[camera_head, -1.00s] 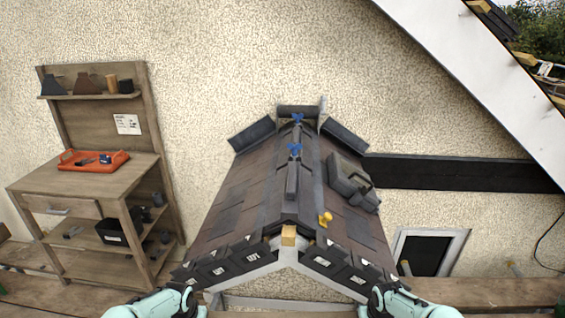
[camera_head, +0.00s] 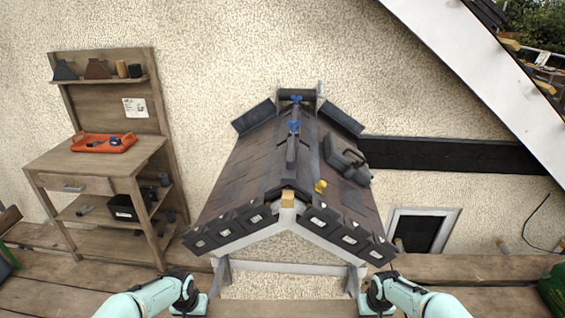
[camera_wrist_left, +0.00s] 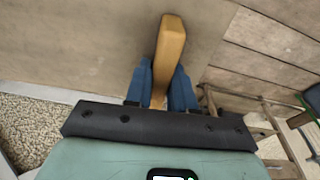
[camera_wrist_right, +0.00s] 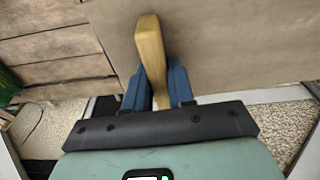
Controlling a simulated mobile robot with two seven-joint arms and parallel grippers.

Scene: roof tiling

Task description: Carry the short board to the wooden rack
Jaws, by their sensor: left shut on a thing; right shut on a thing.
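My left gripper (camera_wrist_left: 160,85) is shut on a narrow wooden bar (camera_wrist_left: 170,45) in the left wrist view. My right gripper (camera_wrist_right: 152,85) is shut on a similar bar (camera_wrist_right: 150,45) in the right wrist view. Both bars lie against a broad flat brown surface, which appears to be the short board (camera_wrist_left: 75,40); it also shows in the right wrist view (camera_wrist_right: 240,40). In the head view a plain strip of it (camera_head: 285,309) seems to show between my grippers. A wooden stand with shelves (camera_head: 100,176) is at the left; I cannot tell whether it is the rack.
A small tiled roof (camera_head: 265,165) stands straight ahead against the rough wall. An orange tray (camera_head: 103,144) lies on the stand's top. A dark green object (camera_head: 552,288) is at the right edge. Wooden planks (camera_head: 60,270) form the floor.

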